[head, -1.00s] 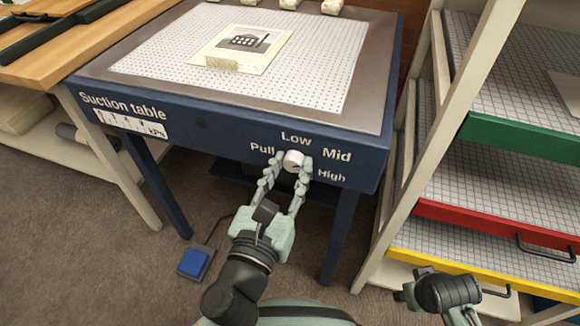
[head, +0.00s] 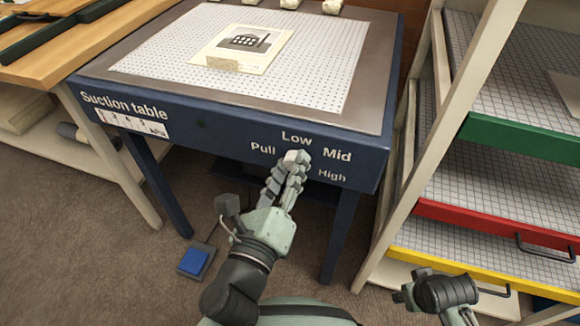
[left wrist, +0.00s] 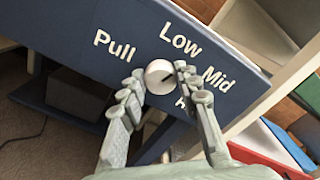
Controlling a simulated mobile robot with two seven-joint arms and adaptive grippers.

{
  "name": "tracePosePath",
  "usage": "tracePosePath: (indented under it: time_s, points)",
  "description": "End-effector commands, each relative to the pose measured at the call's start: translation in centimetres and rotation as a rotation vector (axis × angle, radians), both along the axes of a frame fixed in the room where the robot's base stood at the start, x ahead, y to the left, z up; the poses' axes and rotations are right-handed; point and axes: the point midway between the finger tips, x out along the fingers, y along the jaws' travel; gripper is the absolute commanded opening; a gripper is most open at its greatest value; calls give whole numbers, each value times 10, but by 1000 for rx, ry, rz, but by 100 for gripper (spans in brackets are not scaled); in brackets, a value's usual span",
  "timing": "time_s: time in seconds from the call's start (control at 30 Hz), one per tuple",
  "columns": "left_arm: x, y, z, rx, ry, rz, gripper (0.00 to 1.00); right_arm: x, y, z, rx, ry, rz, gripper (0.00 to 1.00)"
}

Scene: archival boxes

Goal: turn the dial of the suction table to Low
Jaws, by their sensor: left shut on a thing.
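The suction table (head: 200,125) is dark blue with a pale perforated top. Its dial (head: 292,155) is a white round knob on the front panel, among the words Pull, Low, Mid and High. My left gripper (head: 298,163) is shut on the dial, its fingers partly covering it in the head view. In the left wrist view the dial (left wrist: 157,72) sits between the two fingers (left wrist: 158,80). A dark line on its face points up and right, seemingly between Low and Mid. My right gripper (head: 464,316) is partly cut off at the bottom edge.
A sheet with a building picture (head: 243,48) lies on the table top, with a small block on it. A shelf rack with green, red and yellow trays (head: 500,225) stands close on the right. A blue foot pedal (head: 194,261) is on the floor.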

Motion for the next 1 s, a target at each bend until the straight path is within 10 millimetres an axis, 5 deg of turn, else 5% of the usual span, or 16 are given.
tracePosePath:
  time_s: [0.43,1.0]
  points:
    - [0,1,0,-268,87,1,3,3,1,6,0,-10,0,40]
    - [0,1,-1,-328,107,2,3,1,1,6,-1,-7,-1,40]
